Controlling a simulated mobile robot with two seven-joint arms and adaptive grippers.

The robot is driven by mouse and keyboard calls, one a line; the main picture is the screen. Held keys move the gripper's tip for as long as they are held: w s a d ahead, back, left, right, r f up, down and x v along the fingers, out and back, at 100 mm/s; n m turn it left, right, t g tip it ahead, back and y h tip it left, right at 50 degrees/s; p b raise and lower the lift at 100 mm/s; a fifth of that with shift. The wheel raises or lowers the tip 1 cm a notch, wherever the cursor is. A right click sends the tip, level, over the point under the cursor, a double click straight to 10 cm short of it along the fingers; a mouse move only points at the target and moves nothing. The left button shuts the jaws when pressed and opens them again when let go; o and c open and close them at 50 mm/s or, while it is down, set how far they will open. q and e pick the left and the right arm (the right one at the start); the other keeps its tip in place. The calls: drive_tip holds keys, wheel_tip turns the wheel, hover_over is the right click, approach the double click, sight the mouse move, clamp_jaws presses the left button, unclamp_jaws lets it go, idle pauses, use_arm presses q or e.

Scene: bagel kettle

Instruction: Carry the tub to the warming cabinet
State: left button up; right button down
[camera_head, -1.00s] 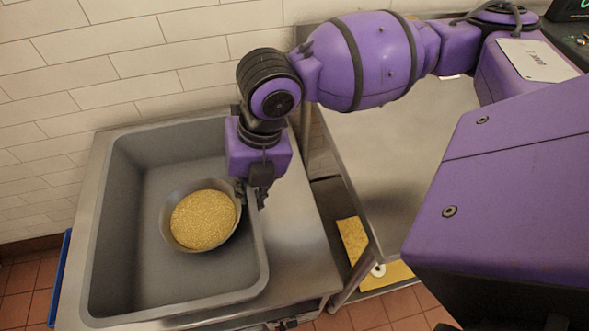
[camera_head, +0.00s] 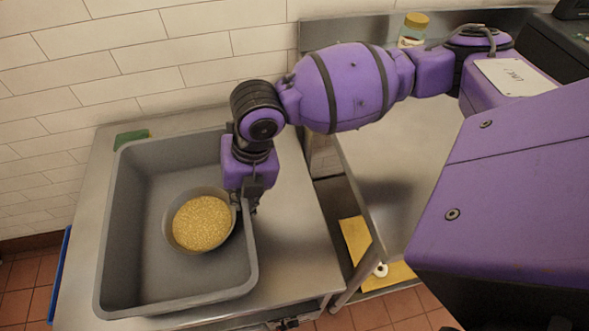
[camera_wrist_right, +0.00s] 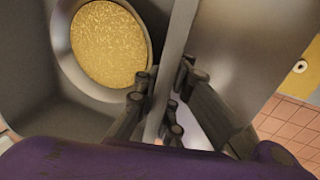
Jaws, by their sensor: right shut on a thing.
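The tub (camera_head: 180,307) is a large grey open box over the steel table at the left; it looks upright and appears to rest on the tabletop. A round grey bowl of yellow grains (camera_head: 201,223) stands inside it, near its right wall. My right gripper (camera_head: 248,203) is shut on the tub's right wall. In the right wrist view the fingers (camera_wrist_right: 157,105) straddle the thin wall (camera_wrist_right: 177,50), with the bowl's yellow contents (camera_wrist_right: 108,45) on the inner side. My left gripper is out of view. I cannot make out a warming cabinet.
The steel table (camera_head: 300,245) has bare room right of the tub. A green sponge (camera_head: 131,138) lies behind it.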

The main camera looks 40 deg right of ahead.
drive_tip(key=shift+w+a+r, duration=0.1)
drive_tip(key=shift+w+r, duration=0.05)
drive_tip(key=c, duration=1.9)
unclamp_jaws()
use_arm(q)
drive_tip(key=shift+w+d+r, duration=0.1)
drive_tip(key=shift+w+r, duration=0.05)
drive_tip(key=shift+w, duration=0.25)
use_arm(e)
drive_tip(key=shift+o, duration=0.2)
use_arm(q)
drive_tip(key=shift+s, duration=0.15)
